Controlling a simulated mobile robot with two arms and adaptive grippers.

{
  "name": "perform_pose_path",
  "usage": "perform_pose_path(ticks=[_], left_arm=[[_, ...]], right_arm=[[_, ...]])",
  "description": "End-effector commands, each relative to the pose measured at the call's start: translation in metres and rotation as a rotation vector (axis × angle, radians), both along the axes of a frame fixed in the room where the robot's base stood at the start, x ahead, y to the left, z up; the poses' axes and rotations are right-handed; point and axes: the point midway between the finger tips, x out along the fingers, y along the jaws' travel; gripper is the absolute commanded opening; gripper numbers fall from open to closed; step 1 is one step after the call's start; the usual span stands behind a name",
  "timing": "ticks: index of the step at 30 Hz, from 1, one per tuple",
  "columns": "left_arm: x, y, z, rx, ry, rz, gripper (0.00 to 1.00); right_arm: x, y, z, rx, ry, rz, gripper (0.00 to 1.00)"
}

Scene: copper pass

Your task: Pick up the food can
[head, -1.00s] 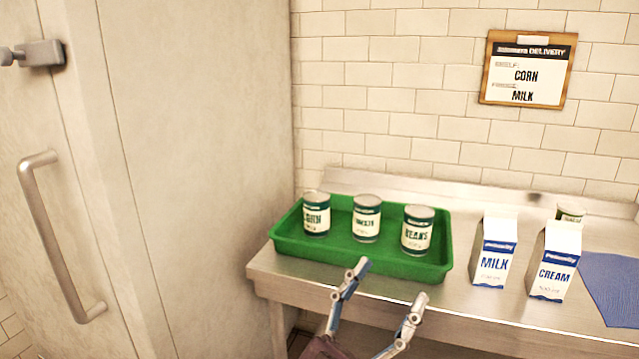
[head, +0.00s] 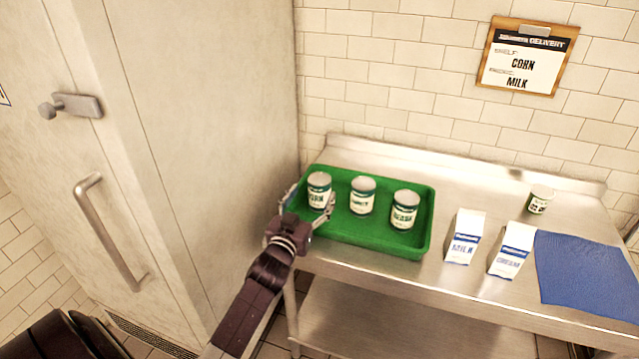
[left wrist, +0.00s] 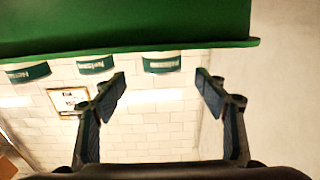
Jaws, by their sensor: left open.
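The corn can (head: 319,190), with a green and cream label, stands upright at the left end of the green tray (head: 345,243). A middle can (head: 362,196), its label hard to read, and the beans can (head: 405,210) stand to its right. My left gripper (head: 311,195) is open at the corn can, one finger to each side of it in the head view. In the left wrist view, which is upside down, a can (left wrist: 161,63) shows between and beyond the open fingers (left wrist: 162,85). I cannot tell whether they touch it. My right gripper is out of view.
A milk carton (head: 465,237), a cream carton (head: 511,250), a small can (head: 540,200) and a blue cloth (head: 585,275) are on the steel counter (head: 440,190). A clipboard (head: 523,57) reading corn and milk hangs above. A tall cabinet (head: 215,150) borders the tray's left.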

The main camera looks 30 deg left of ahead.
Motion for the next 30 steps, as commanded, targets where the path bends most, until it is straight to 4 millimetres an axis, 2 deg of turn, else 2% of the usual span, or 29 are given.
perform_pose_path(ticks=[11,19,24,30], left_arm=[[0.032,0.011,-0.001,0.000,-0.001,0.001,0.66],[0.063,0.020,-0.005,0.000,-0.001,0.001,0.66],[0.071,0.022,-0.005,0.000,-0.001,-0.001,0.66],[0.071,0.022,-0.006,0.000,-0.001,-0.001,0.66]], right_arm=[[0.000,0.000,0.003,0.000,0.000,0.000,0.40],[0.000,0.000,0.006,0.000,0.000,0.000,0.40],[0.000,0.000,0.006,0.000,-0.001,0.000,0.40],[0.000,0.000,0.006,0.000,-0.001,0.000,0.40]])
